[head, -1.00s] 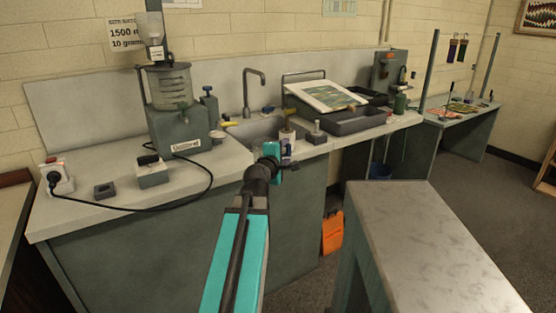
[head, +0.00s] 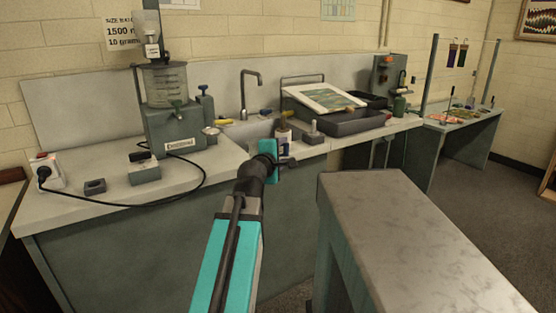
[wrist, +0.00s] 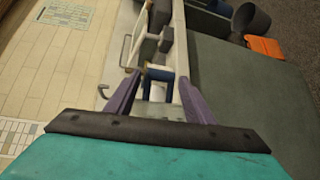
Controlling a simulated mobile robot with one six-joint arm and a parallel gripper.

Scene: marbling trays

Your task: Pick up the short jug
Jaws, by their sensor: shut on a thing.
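My gripper (head: 283,158) is in front of the sink side of the counter. In the wrist view its two purple fingers (wrist: 158,88) are shut on a small blue and pale thing (wrist: 160,74), seemingly the short jug. The held thing also shows in the head view as a small blue and whitish patch (head: 283,149) just beyond my wrist. Its shape and handle are mostly hidden by the gripper and too small to make out.
A marble-topped table (head: 420,225) stands close on the right. The counter (head: 105,205) holds a mixer (head: 180,130), a grey tray (head: 352,123) and a tap (head: 248,90). In the wrist view an orange thing (wrist: 264,47) lies low by a dark bucket (wrist: 251,20).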

